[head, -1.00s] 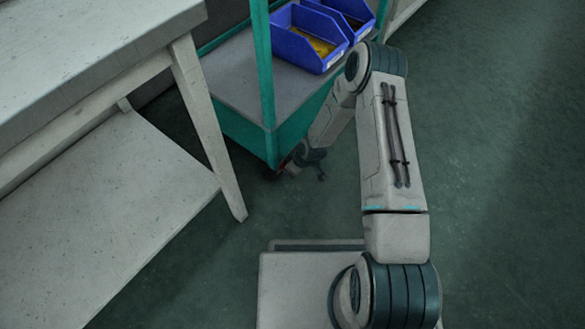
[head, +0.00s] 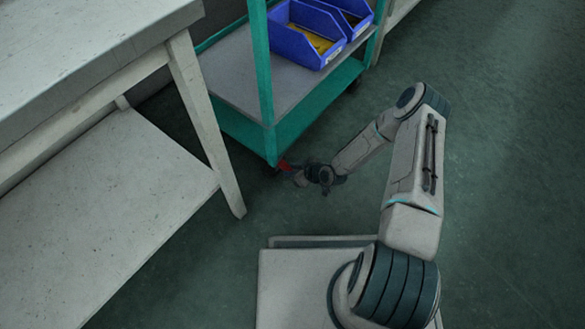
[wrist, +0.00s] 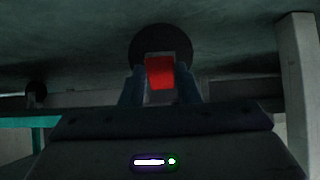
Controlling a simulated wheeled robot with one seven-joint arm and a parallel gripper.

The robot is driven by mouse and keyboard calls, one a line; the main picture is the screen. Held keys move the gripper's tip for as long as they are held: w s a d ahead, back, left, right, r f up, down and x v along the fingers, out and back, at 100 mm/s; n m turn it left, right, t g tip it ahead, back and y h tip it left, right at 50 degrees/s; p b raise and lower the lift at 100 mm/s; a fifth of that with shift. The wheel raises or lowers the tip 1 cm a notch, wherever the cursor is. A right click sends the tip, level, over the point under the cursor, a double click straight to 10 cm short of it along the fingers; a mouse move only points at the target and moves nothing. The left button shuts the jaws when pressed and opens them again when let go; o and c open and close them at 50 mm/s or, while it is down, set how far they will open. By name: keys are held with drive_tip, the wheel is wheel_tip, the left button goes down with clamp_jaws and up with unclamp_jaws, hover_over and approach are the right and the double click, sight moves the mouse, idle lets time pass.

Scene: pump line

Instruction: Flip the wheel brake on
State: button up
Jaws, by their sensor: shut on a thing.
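The wheel brake is a red tab (head: 284,164) at the near bottom corner of the teal trolley (head: 272,148). In the wrist view the red brake tab (wrist: 160,72) stands in front of a dark round caster wheel (wrist: 160,40). My gripper (head: 291,168) reaches it low over the floor from the right. In the wrist view my gripper's fingers (wrist: 160,86) stand on both sides of the tab and are shut on it. The tab's lower end is partly hidden between the fingers, and its exact tilt is hard to tell.
A pale workbench (head: 185,75) with a low shelf (head: 130,190) stands on the left, its leg (head: 210,130) close to the trolley corner. Blue bins (head: 303,40) sit on the trolley. The floor (head: 500,150) to the right is clear.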

idle(0.3)
drive_tip(key=o, duration=1)
drive_tip(key=p+v, duration=0.6)
drive_tip(key=v, duration=0.7)
drive_tip(key=shift+s+d, duration=0.25)
drive_tip(key=shift+d, duration=0.15)
